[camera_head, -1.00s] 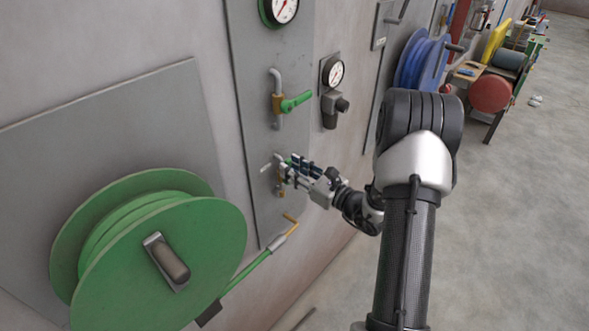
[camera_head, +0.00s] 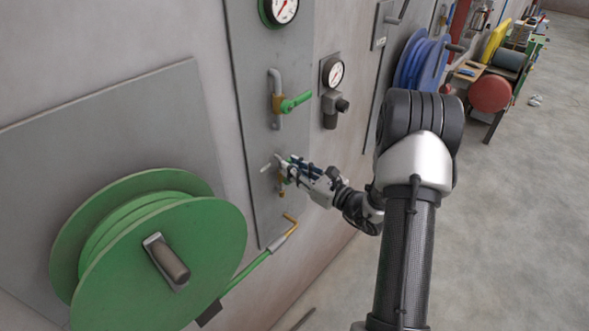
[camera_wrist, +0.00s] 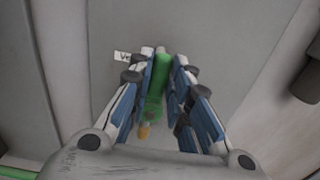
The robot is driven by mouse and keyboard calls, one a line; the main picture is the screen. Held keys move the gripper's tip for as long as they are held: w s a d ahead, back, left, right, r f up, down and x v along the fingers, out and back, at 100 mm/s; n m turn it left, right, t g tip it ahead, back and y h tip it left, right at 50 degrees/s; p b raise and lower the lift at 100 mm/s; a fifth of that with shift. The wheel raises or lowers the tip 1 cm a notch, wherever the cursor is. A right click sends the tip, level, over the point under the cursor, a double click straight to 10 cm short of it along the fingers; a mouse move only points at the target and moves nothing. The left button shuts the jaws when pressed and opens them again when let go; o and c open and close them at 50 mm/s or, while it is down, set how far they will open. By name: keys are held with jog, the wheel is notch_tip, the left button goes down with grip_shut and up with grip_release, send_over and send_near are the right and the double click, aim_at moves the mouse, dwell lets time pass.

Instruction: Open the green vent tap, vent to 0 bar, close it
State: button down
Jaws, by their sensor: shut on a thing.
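The green vent tap (camera_wrist: 154,100) is between the fingers of my gripper (camera_wrist: 163,60) in the wrist view, its green handle gripped near the fingertips. A brass part (camera_wrist: 144,130) shows at the handle's lower end. In the head view my gripper (camera_head: 289,171) is at the lower part of the grey panel (camera_head: 255,185) and hides most of the vent tap. A round gauge (camera_head: 280,10) with a green rim is at the panel's top, cut by the frame edge; its reading is too small to tell.
A brass tap with a green lever (camera_head: 296,102) sits above my gripper on the same panel. A smaller gauge (camera_head: 333,73) is to its right. A green hose reel (camera_head: 150,245) stands out at lower left, and a blue reel (camera_head: 422,62) is farther right.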

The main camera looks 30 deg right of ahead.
jog(key=w+d+f+m+p, duration=0.1)
jog(key=d+f+m+p, duration=0.2)
jog(key=m, duration=1.4)
jog(key=shift+w+d+f+m, duration=0.4)
jog(key=shift+d+f, duration=0.65)
jog(key=shift+f, duration=0.25)
jog(key=c, duration=1.5)
grip_release()
